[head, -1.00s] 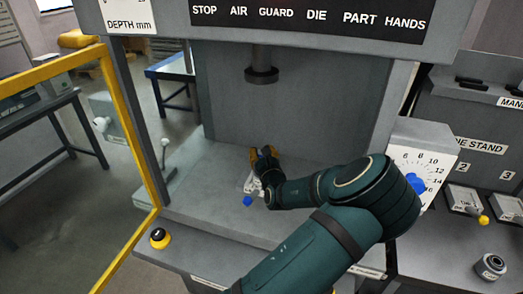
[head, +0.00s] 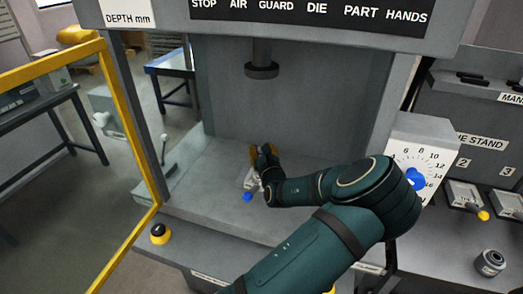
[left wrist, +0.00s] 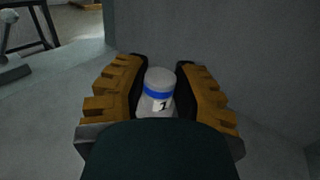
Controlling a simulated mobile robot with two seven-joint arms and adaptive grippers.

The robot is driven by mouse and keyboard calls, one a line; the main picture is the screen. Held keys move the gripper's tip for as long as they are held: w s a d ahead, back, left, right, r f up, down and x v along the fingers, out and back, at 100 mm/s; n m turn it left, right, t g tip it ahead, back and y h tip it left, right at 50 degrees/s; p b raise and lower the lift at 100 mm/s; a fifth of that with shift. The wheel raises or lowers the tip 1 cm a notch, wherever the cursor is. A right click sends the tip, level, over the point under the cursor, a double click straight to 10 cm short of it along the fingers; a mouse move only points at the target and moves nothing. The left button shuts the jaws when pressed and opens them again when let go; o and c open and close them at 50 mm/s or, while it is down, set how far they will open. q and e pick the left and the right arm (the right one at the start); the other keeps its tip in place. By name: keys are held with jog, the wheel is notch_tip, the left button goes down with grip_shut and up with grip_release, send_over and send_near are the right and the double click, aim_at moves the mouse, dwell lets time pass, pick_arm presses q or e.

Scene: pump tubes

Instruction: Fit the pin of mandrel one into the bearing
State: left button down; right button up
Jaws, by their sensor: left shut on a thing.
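My left gripper (head: 256,155) is low inside the press bay, below and in line with the ram in the picture. In the left wrist view its yellow-backed fingers (left wrist: 160,85) are shut on mandrel one (left wrist: 160,80), a pale grey cylinder with a blue band and a black 1. The mandrel's lower part is hidden behind my gripper body, so its pin does not show. In the head view a pale part with a blue knob (head: 247,197) shows beside the gripper. A grey ring-shaped part (head: 490,262) on the right counter may be the bearing; I cannot tell. My right gripper is not in view.
The press ram (head: 261,71) hangs above the bay. A yellow guard frame (head: 130,120) stands open at the left. A black button on a yellow base (head: 160,234) sits at the front left edge. A dial with a blue knob (head: 415,178) is at the right. The left bay floor is clear.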

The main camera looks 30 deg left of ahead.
pick_arm(q)
jog(key=shift+r+p, duration=0.1)
jog(key=shift+p, duration=0.4)
dwell(1.2)
jog(key=shift+f+b, duration=0.7)
jog(key=shift+f, duration=0.4)
jog(key=c, duration=0.7)
grip_release()
jog(key=v, duration=1.2)
jog(key=shift+s, duration=0.1)
